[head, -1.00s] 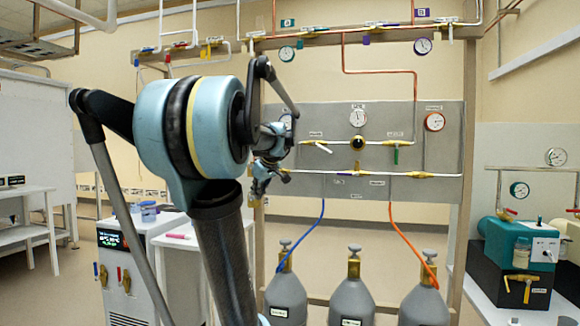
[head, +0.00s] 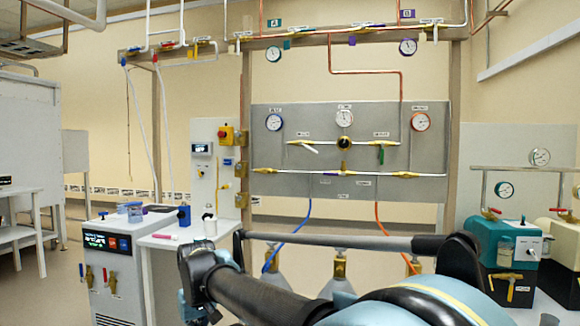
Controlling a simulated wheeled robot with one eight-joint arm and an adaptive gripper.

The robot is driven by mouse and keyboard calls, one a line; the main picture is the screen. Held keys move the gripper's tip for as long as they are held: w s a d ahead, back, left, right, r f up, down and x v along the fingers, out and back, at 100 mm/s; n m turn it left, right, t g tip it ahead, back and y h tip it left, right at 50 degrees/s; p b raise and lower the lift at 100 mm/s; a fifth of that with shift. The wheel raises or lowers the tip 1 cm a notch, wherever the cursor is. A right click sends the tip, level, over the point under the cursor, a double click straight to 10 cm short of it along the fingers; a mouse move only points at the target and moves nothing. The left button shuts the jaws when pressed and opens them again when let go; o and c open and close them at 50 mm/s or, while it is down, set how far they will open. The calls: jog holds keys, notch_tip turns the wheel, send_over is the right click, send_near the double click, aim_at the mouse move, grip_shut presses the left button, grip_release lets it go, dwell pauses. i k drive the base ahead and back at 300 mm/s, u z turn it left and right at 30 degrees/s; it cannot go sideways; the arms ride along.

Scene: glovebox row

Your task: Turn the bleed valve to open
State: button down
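The grey valve panel (head: 260,205) hangs on the wooden frame at the back. Its labels are too small to read, so I cannot tell which valve is the bleed valve. On the upper line a white lever (head: 311,150) slants down to the right and a green handle (head: 380,155) hangs down. A black round knob (head: 344,142) sits between them. The lower line has a brass fitting (head: 265,171) at left and another (head: 405,174) at right. My arm crosses the lower front, well short of the panel. My gripper's fingers are not seen.
Gas cylinders (head: 338,284) stand below the panel, partly behind my arm. A blue hose (head: 290,238) and an orange hose (head: 391,242) run down to them. A white cabinet (head: 100,285) stands at left. A teal pump (head: 505,240) sits on a bench at right.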

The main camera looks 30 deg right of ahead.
aim_at(300, 143)
jog(key=u, duration=1.65)
jog(key=k, duration=1.15)
jog(key=z, duration=1.5)
jog(key=i, duration=1)
